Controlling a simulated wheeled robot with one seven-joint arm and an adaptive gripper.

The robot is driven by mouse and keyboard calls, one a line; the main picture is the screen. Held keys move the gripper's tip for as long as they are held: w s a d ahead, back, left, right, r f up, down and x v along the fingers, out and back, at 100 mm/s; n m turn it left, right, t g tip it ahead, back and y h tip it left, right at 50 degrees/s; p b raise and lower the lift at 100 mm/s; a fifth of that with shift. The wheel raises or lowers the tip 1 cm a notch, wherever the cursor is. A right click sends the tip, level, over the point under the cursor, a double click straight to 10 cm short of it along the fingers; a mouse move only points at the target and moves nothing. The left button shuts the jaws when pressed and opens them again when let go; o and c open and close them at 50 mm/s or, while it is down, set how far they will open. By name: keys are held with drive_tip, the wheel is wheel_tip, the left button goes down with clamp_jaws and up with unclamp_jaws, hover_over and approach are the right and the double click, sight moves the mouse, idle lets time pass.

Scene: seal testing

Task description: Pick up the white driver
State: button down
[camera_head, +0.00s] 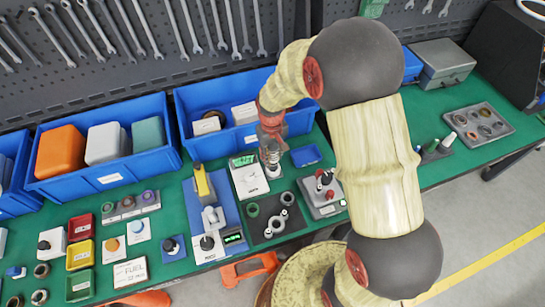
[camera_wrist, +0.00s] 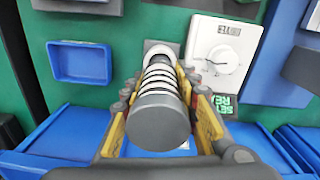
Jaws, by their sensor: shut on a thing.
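The white driver (camera_wrist: 158,85) shows in the wrist view as a cylinder with white and dark rings and a grey end towards the camera. My gripper (camera_wrist: 160,95) is shut on it, with one finger on each side. In the head view the ringed driver (camera_head: 271,157) shows below my gripper (camera_head: 270,130), roughly upright, over the green bench near the white dial unit (camera_head: 249,178). Whether its lower end touches the bench or mat is not clear.
Blue bins (camera_head: 110,188) stand behind. A blue dish (camera_head: 306,155) is close on the right in the head view. A dark mat with rings (camera_head: 252,230) lies in front. A small stand (camera_head: 435,152) with several cylinders and a grey ring tray (camera_head: 500,131) are farther right.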

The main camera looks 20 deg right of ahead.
drive_tip(key=s+a+r+p, duration=0.2)
drive_tip(key=s+r+p, duration=0.1)
drive_tip(key=s+r, duration=0.9)
drive_tip(key=shift+s+a, duration=0.3)
drive_tip(key=shift+s, duration=0.55)
idle(0.4)
